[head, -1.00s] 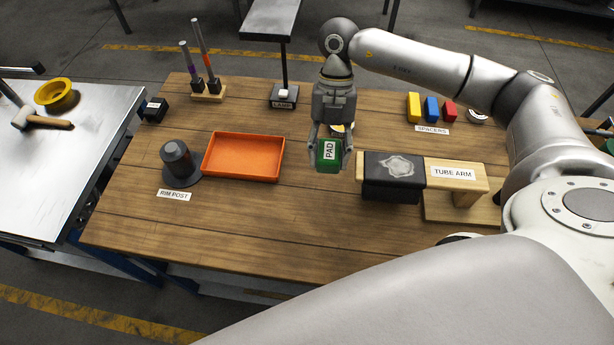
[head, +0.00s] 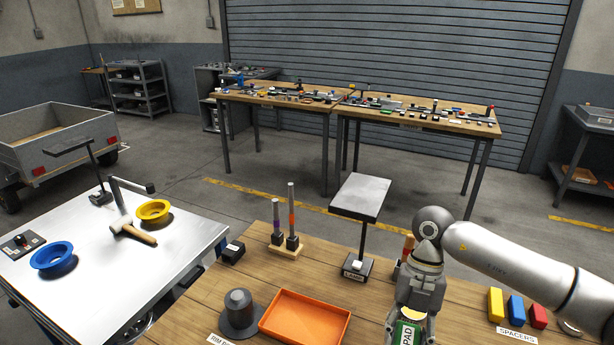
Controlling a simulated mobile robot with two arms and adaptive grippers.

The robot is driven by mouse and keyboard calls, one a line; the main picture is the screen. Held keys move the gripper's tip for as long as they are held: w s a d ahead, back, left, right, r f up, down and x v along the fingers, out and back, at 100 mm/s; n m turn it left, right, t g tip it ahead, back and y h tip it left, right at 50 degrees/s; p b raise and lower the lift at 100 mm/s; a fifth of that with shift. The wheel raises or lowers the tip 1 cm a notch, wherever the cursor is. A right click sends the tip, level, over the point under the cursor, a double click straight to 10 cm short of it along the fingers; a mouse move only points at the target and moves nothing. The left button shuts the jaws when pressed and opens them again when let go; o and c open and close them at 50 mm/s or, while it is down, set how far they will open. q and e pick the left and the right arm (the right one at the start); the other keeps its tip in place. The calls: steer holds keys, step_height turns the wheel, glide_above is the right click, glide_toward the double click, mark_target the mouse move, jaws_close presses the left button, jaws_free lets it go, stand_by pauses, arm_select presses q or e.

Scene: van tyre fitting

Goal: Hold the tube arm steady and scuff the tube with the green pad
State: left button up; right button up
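The green pad (head: 406,335) with its PAD label is at the bottom edge of the head view, partly cut off. My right gripper (head: 408,318) is closed around it, a finger on each side, over the wooden bench to the right of the orange tray. The tube arm and its tube are out of view below the frame. My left gripper is not in view.
The orange tray (head: 305,320) and rim post (head: 239,315) are on the wooden bench (head: 205,300). The lamp (head: 360,195) stands behind them. Yellow, blue and red spacers (head: 515,310) sit at right. A metal table (head: 100,240) at left holds a mallet (head: 132,233) and rims.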

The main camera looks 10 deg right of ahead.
steer(key=a+r+m+t+h, duration=0.1)
steer(key=r+m, duration=0.4)
steer(key=m, duration=0.6)
steer(key=a+r+m+t+h, duration=0.1)
steer(key=a+r+m+t, duration=0.2)
steer(key=r+m, duration=0.3)
steer(key=w+a+r+m+t+h, duration=0.1)
steer(key=r+m+t, duration=0.3)
steer(key=m, duration=1.2)
step_height(320, 180, up, 2)
steer(key=shift+a+r, duration=0.2)
steer(key=shift+a, duration=0.4)
